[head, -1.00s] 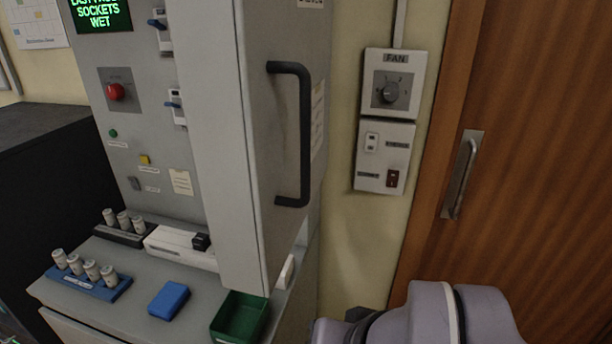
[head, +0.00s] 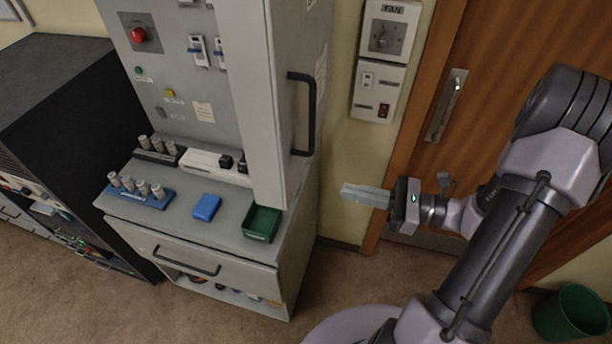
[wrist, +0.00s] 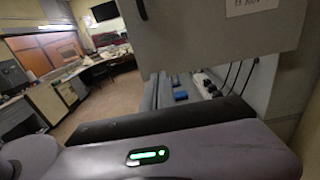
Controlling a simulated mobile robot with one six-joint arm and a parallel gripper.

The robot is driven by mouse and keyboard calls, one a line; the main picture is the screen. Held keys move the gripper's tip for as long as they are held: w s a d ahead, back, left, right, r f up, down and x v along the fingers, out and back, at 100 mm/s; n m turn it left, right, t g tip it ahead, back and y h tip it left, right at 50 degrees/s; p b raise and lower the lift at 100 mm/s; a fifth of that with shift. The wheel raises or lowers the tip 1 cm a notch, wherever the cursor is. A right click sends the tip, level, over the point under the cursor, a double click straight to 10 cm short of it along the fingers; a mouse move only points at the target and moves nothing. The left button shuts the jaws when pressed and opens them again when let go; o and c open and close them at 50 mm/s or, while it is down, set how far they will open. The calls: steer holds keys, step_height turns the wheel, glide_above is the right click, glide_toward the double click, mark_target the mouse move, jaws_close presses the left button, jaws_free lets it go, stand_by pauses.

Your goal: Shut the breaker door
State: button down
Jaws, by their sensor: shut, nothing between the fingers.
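The breaker door (head: 255,90) is a tall light-grey panel. It stands open, swung out from the console front, with its handle side turned to the right. Its black bar handle (head: 312,112) runs upright on that side. In the wrist view the grey panel (wrist: 215,35) fills the upper right, with part of the black handle (wrist: 141,9) at its top edge. My gripper (head: 345,191) is shut and empty. In the head view it appears right of the door's lower part and below the handle, apart from both. The door's hinge is hidden.
Under the door lies a console shelf (head: 225,222) with a green tray (head: 262,223), a blue block (head: 206,207) and a blue rack of fuses (head: 140,195). A fan switch panel (head: 385,38) and a wooden door (head: 480,100) are at right. A green bin (head: 572,312) stands lower right.

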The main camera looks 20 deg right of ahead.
mark_target(294, 181)
steer(key=x, duration=1)
steer(key=shift+s+a, duration=0.1)
